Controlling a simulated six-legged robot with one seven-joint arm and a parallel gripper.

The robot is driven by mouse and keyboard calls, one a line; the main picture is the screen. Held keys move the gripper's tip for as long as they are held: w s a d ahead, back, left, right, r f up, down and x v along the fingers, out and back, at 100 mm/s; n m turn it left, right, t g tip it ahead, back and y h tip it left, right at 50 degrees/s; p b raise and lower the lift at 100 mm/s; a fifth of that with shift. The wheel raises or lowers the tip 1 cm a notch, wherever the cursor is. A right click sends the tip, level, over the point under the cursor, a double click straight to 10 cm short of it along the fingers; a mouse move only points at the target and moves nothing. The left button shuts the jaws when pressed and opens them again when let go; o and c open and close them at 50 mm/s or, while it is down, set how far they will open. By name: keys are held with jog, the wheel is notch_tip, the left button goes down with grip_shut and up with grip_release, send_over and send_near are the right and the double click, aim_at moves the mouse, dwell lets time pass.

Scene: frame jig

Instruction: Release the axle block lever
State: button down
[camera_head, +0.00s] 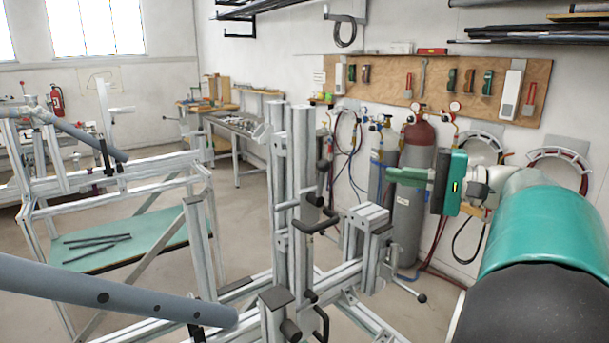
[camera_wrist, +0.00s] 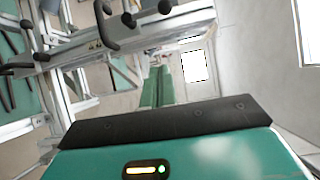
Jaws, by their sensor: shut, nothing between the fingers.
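The aluminium frame jig (camera_head: 293,190) stands in the middle of the head view. It carries several black levers, and I cannot tell which is the axle block lever. One curved black lever (camera_head: 318,223) is on the upright, and another lever (camera_head: 408,290) with a round knob hangs beside a metal block (camera_head: 369,217). A third black handle (camera_head: 322,322) is low at the front. My green gripper (camera_head: 391,174) is shut and empty, pointing left, above and to the right of the jig. In the wrist view, its fingers (camera_wrist: 158,72) are together; a black lever (camera_wrist: 105,28) shows at upper left, apart from them.
A grey tube (camera_head: 120,295) crosses the front left. Gas cylinders (camera_head: 413,205) stand by the wall behind my gripper. A pegboard (camera_head: 440,88) with tools hangs above. A green shelf (camera_head: 120,240) holds dark rods at left. Open floor lies behind the jig.

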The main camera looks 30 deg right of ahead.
aim_at(319, 182)
jog(key=shift+n, duration=0.3)
jog(key=w+a, duration=0.2)
jog(key=a, duration=0.1)
jog(key=w+a, duration=0.1)
jog(key=a, duration=0.2)
jog(key=w+a, duration=0.2)
jog(key=a, duration=0.1)
jog(key=shift+w+a, duration=0.2)
jog(key=shift+w, duration=0.1)
jog(key=shift+s+a, duration=0.1)
jog(key=shift+s, duration=0.1)
jog(key=shift+w, duration=0.1)
jog(key=shift+a+r+n, duration=0.1)
jog(key=shift+a+n, duration=0.3)
jog(key=shift+a, duration=0.15)
jog(key=shift+a+g, duration=0.1)
jog(key=shift+g, duration=0.2)
